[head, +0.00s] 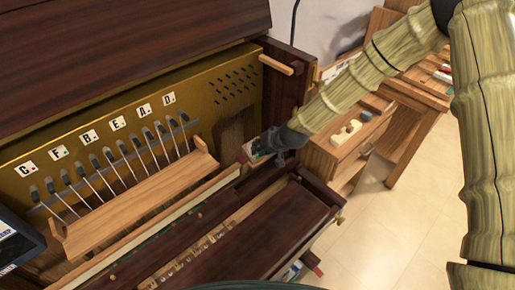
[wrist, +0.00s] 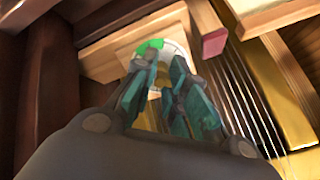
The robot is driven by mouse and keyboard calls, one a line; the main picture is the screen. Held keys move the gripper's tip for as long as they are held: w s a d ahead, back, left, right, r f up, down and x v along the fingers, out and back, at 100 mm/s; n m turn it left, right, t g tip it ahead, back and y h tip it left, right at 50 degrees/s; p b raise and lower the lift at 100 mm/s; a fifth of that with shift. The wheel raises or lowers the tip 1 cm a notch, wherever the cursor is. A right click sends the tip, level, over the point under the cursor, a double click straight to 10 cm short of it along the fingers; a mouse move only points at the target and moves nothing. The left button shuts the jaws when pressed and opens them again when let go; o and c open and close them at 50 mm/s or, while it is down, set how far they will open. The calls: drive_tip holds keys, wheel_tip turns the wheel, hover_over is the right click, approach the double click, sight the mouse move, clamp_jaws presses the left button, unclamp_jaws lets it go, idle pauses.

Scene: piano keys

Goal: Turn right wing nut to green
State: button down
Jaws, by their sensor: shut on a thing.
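In the wrist view a round dial (wrist: 178,47) sits on a pale wooden block, white with a green sector (wrist: 150,46) at its upper left. My gripper (wrist: 160,72) is right in front of this dial. Its two fingers with teal pads are closed on the right wing nut, which is mostly hidden between them. The wing nut's exact angle against the green sector cannot be told. In the head view my gripper (head: 264,153) reaches into the recess at the right end of the piano, and the fingers hide most of the dial.
A red-ended wooden bar (wrist: 214,43) is close to the right of the fingers. Strings (wrist: 245,100) run beside it. In the head view a wooden rail (head: 145,205) lies to the left under lettered hammers, and a dark lid (head: 245,235) is below. A wooden cabinet (head: 345,150) stands right.

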drive_tip(key=m, duration=0.4)
idle(0.3)
drive_tip(key=m, duration=0.3)
drive_tip(key=shift+p, duration=0.35)
drive_tip(key=c, duration=1.7)
unclamp_jaws()
drive_tip(key=shift+o, duration=0.2)
drive_tip(key=shift+o, duration=1)
drive_tip(key=shift+d, duration=0.1)
